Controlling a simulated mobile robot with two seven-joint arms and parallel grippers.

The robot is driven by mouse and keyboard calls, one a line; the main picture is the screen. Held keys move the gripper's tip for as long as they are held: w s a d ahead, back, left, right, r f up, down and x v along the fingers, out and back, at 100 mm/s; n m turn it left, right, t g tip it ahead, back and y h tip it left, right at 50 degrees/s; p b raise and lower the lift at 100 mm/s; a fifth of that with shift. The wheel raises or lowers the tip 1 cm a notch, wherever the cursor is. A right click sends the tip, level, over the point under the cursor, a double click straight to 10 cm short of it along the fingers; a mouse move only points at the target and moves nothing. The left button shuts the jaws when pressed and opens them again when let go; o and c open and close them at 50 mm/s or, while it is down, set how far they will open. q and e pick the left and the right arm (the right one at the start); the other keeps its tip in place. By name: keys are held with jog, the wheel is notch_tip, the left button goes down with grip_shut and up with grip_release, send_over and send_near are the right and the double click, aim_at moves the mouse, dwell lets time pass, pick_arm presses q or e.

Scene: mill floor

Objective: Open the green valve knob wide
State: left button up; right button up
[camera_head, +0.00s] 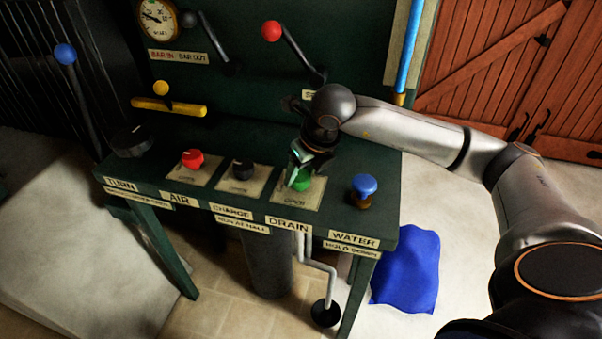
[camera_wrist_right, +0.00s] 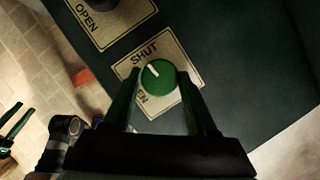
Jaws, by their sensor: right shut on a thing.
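The green valve knob (camera_head: 303,181) sits on a label plate (camera_head: 284,194) above the DRAIN sign on the dark green bench. My right gripper (camera_head: 298,178) reaches down from above and is shut on the knob. In the right wrist view the green knob (camera_wrist_right: 158,82) lies between the two fingers of the right gripper (camera_wrist_right: 160,95). Its white mark points up and slightly left, toward the word SHUT on the plate (camera_wrist_right: 150,62). The lower word is partly hidden by a finger and the knob. My left gripper does not show in the head view.
A black knob (camera_head: 242,169) and a red knob (camera_head: 192,159) stand to the left on the bench. A blue knob (camera_head: 364,187) stands close on the right. A red-balled lever (camera_head: 271,31) and a yellow handle (camera_head: 168,107) are on the back panel. A blue cloth (camera_head: 407,268) lies on the floor.

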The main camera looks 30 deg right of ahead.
jog(key=n+y+b, duration=0.1)
jog(key=n, duration=0.2)
jog(key=shift+d, duration=0.15)
jog(key=shift+n+y+b, duration=0.4)
jog(key=shift+n+y, duration=0.2)
jog(key=shift+n, duration=0.5)
jog(key=n+g, duration=0.1)
jog(key=n, duration=0.1)
jog(key=n+y, duration=0.1)
jog(key=n, duration=0.2)
jog(key=shift+w+d+r+g+y, duration=0.1)
jog(key=shift+w+g+y, duration=0.05)
jog(key=shift+g+y, duration=0.2)
jog(key=n+g+p, duration=0.1)
jog(key=n, duration=0.2)
jog(key=shift+w, duration=0.1)
jog(key=shift+n+g+y, duration=0.35)
jog(key=shift+n+g, duration=0.3)
jog(key=shift+n, duration=0.95)
jog(key=o, duration=1.4)
jog(key=shift+c, duration=0.2)
jog(key=shift+d, duration=0.1)
